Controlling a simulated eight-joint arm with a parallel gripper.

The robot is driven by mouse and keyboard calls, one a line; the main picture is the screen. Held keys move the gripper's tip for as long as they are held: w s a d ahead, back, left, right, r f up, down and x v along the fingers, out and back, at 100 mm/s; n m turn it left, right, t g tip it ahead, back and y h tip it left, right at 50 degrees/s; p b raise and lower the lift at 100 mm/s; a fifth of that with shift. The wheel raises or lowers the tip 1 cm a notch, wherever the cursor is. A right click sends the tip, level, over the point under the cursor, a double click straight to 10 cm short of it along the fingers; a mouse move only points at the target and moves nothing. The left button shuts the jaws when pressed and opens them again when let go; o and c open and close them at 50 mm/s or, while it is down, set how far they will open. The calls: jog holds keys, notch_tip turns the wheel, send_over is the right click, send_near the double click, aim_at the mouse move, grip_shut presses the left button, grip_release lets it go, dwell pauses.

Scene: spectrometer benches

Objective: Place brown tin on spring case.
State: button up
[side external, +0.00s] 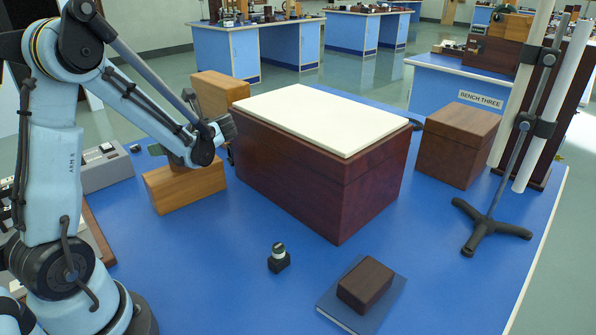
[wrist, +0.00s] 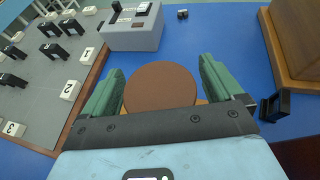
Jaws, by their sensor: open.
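The brown tin shows in the wrist view as a round, flat brown top (wrist: 160,86). It is between the two green fingers of my gripper (wrist: 160,78), which are open with a gap on each side. A light wooden edge shows just under the tin. In the side view my gripper (side external: 166,152) is low over a light wooden block (side external: 190,190), and my wrist hides most of the tin. A large dark red-brown case with a cream top (side external: 325,116) stands to the right of my gripper. No label shows which box is the spring case.
A taller wooden block (side external: 220,88) stands close behind my gripper. A grey instrument box (side external: 107,168) is to its left. A brown box (side external: 457,143), a stand (side external: 490,225), a small box on a blue book (side external: 366,284) and a small knob-like piece (side external: 279,257) are farther right.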

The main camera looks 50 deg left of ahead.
jog(key=v, duration=1.2)
jog(key=s+d+f+n+t+h, duration=0.1)
jog(key=d+n+t+h, duration=0.4)
jog(key=d, duration=0.4)
jog(key=s+d+f+n+t+h, duration=0.2)
jog(key=d+n+t+h, duration=0.3)
jog(key=d+n+h, duration=0.3)
jog(key=shift+d+f+n+t, duration=0.25)
jog(key=shift+d+n+t, duration=0.05)
jog(key=shift+d+n, duration=0.7)
